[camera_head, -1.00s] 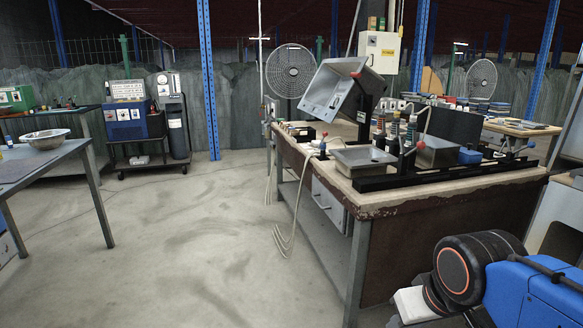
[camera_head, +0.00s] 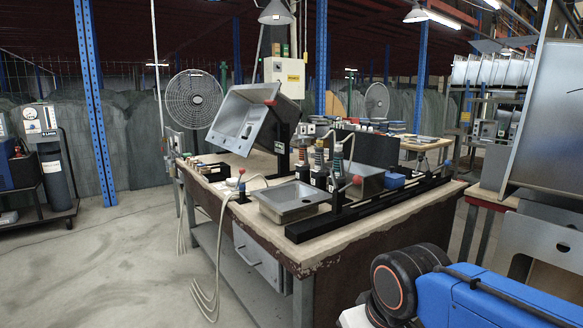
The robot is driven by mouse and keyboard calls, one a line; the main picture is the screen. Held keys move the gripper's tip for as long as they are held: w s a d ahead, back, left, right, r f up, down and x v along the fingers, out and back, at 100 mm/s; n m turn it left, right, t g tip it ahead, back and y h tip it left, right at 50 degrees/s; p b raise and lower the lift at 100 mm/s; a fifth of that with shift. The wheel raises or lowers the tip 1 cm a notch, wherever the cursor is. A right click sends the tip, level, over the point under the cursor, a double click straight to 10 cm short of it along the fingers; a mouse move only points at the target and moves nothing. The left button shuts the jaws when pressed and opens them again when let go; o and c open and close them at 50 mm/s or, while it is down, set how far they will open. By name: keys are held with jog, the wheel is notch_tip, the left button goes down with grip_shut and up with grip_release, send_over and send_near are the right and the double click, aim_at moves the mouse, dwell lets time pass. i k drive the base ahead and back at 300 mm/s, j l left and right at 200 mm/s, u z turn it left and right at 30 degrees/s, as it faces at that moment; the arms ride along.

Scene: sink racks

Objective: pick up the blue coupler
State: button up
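A small blue block-like object (camera_head: 393,180) sits at the right part of the workbench, beside a grey metal sink. It may be the blue coupler, but it is too small to tell. A smaller blue piece (camera_head: 448,168) shows at the far right end of the black rack. Another bluish piece (camera_head: 241,186) stands at the bench's left front, by a red-tipped clamp. My arm's blue link and dark joint fill the lower right, in front of the bench. My gripper is not in view.
The workbench (camera_head: 335,236) bears a low sink (camera_head: 292,203), a tilted sink (camera_head: 240,124), a black rack (camera_head: 312,234) and several upright fittings. Hoses hang from its left side. Clear concrete floor (camera_head: 110,270) lies left. A large metal panel (camera_head: 550,120) stands at right.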

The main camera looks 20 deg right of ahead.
aim_at(242, 185)
jog(key=i+j+z, duration=0.1)
jog(key=i+j, duration=0.2)
jog(key=i+j+z, duration=0.1)
jog(key=i+j, duration=0.15)
jog(key=j, duration=0.25)
jog(key=i+j+z, duration=0.1)
jog(key=i+j, duration=0.15)
jog(key=j, duration=0.15)
jog(key=i+j+z, duration=0.1)
jog(key=i+j, duration=0.15)
jog(key=j, duration=0.2)
